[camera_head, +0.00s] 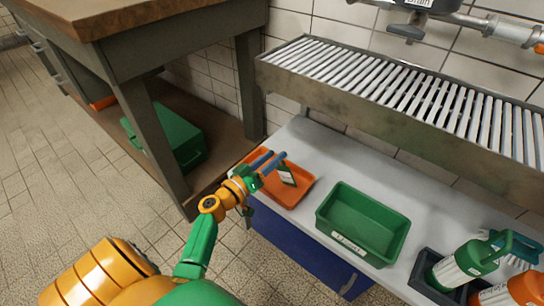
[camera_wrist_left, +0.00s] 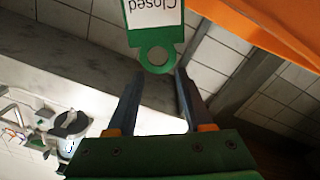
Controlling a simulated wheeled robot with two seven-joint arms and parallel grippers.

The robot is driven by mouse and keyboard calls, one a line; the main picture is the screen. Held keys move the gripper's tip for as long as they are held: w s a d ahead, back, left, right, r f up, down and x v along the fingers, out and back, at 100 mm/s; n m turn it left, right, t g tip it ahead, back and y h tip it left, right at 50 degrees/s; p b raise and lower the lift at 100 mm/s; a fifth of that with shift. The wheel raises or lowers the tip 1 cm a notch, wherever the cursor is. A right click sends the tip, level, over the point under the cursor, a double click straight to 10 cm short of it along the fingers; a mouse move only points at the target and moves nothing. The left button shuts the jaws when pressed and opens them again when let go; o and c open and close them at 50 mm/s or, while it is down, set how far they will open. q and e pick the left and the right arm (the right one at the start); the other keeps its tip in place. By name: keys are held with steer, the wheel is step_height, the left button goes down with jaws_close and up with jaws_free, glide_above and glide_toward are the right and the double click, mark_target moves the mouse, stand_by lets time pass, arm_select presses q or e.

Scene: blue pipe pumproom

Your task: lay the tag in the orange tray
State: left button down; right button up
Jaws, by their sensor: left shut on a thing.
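The tag (camera_head: 287,175) is a small white plate with a green border, and it shows over the orange tray (camera_head: 302,194) in the head view. In the left wrist view the tag (camera_wrist_left: 156,20) reads "Closed", and its green ring end is at the fingertips. My left gripper (camera_head: 279,155) is shut on the tag, with its blue-grey fingers over the tray's back left part. The tag appears held up rather than lying flat; its height above the tray floor is hard to tell. My right gripper is not in view.
A green bin (camera_head: 362,222) with a label stands right of the tray on the grey counter (camera_head: 322,150). A slatted rack (camera_head: 400,90) overhangs the counter's back. Bottles in a dark caddy (camera_head: 428,280) stand at right. A wooden workbench (camera_head: 150,30) is at left.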

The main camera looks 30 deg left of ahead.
arm_select(q)
steer(key=shift+f, duration=0.1)
steer(key=shift+c, duration=1.1)
jaws_free()
